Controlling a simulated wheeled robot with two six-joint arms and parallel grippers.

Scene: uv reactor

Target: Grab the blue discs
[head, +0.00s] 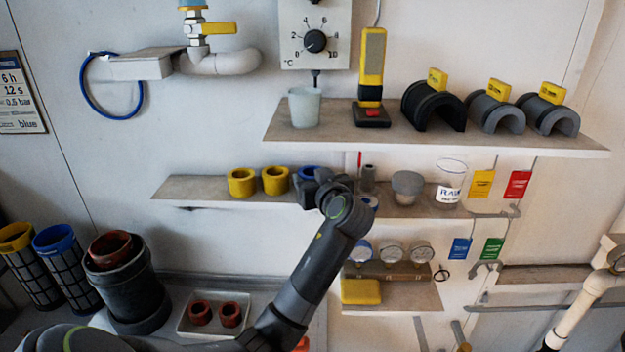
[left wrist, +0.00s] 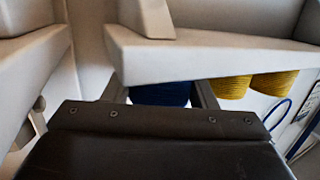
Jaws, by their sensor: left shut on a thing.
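A blue disc (head: 308,172), ring-shaped like its neighbours, is on the middle shelf, partly hidden behind my left gripper (head: 308,186). In the left wrist view the blue disc (left wrist: 160,94) sits between the two fingers of my left gripper (left wrist: 160,90), which is shut on it. Another blue piece (head: 370,201) shows just right of my left wrist, mostly hidden by the arm; I cannot tell its full shape. My right gripper is in neither view.
Two yellow rings (head: 258,181) stand left of the blue disc on the middle shelf (head: 190,187). A grey cup (head: 407,186) and a labelled jar (head: 449,184) stand to the right. The upper shelf (head: 440,138) overhangs close above. Red rings (head: 216,313) lie in a tray below.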

